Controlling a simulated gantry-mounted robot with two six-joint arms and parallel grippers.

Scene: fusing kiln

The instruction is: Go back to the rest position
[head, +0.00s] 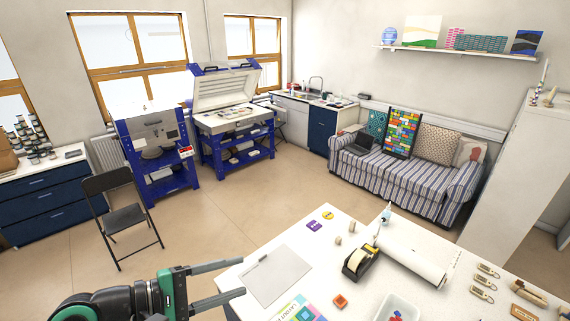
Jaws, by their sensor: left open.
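My left gripper (240,278) is at the bottom of the head view, with its two grey fingers spread apart and nothing between them. It points right, at the left edge of the white table (330,236), and its fingertips are close to a flat grey sheet (275,276). Whether the fingers are above the table or just beside it is hard to tell. My right gripper does not show. The fusing kiln (222,95), on a blue stand, has its lid raised at the back of the room.
The table holds a black tape dispenser (360,262), a white paper roll (412,258), a clear bin (397,308), and several small tags. A black folding chair (122,217) stands left, and a striped sofa (405,181) stands behind. The floor between is clear.

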